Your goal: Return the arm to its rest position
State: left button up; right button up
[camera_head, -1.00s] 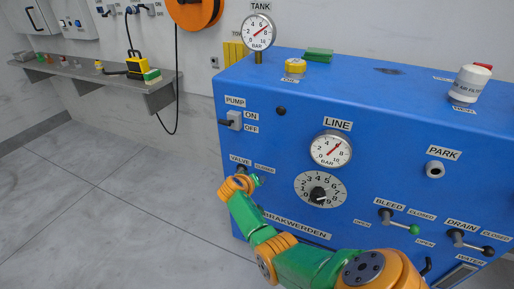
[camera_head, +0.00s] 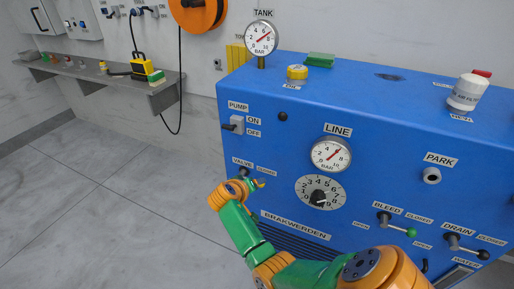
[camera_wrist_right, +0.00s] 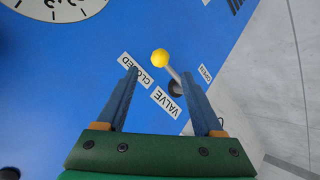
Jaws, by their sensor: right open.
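My right arm reaches in from the bottom right in the head view. Its gripper (camera_head: 236,192) is just left of the blue panel's front, by the VALVE label. In the right wrist view my right gripper (camera_wrist_right: 160,78) is open, with nothing held between its two blue fingers. The valve lever (camera_wrist_right: 173,75), with a yellow knob (camera_wrist_right: 160,57), stands ahead between the fingertips, and no contact shows. The knob also shows in the head view (camera_head: 261,183), beside the gripper. The CLOSED label (camera_wrist_right: 136,70) and OPEN label (camera_wrist_right: 205,73) flank the lever. My left gripper is out of view.
The blue cabinet (camera_head: 290,120) carries a LINE gauge (camera_head: 331,154), a dial (camera_head: 320,192), a pump switch (camera_head: 236,124) and bleed (camera_head: 397,226) and drain (camera_head: 465,246) levers. A wall shelf (camera_head: 120,80) is at the back left. The floor left of the cabinet is clear.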

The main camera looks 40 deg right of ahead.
jog(key=shift+s+a+r, duration=0.1)
jog(key=shift+a+r, duration=0.1)
jog(key=shift+a, duration=0.1)
